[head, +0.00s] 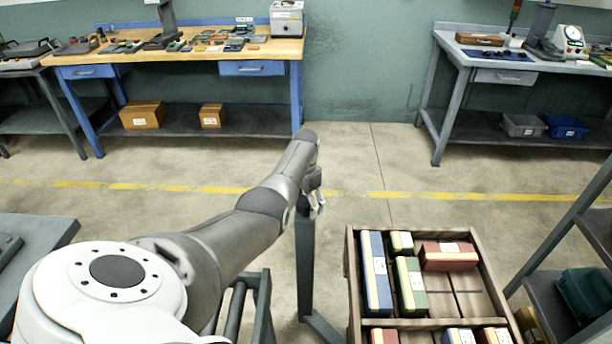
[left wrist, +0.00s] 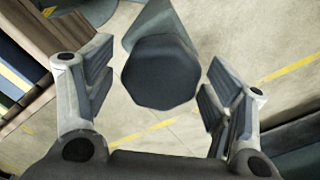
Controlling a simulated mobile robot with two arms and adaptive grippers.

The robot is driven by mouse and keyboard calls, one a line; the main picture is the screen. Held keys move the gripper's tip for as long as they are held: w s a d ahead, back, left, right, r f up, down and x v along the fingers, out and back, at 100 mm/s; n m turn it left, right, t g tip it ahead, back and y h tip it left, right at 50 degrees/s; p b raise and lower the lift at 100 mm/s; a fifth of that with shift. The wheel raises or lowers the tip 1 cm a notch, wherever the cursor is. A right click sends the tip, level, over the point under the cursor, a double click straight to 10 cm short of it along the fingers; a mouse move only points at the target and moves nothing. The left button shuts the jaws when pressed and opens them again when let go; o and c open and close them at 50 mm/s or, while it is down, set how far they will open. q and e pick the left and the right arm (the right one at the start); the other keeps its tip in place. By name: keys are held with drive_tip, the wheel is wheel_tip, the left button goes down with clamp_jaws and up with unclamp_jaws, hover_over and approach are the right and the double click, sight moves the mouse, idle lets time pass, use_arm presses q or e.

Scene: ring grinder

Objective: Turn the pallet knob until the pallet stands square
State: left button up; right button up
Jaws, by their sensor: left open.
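A dark, many-sided knob (left wrist: 160,72) shows in the left wrist view, between the two fingers of my left gripper (left wrist: 158,92). The fingers are spread, with a gap on each side of the knob. My right gripper is out of view.
Blue, red, green and cream boxes lie in the pallet. A dark shelf (head: 548,292) with a green bin (head: 585,292) stands at right. A wood-topped bench (head: 190,55) and a grey bench (head: 500,65) line the back wall. The floor between is clear.

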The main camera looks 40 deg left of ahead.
use_arm(q)
drive_tip(key=shift+c, duration=1.3)
drive_tip(key=c, duration=0.8)
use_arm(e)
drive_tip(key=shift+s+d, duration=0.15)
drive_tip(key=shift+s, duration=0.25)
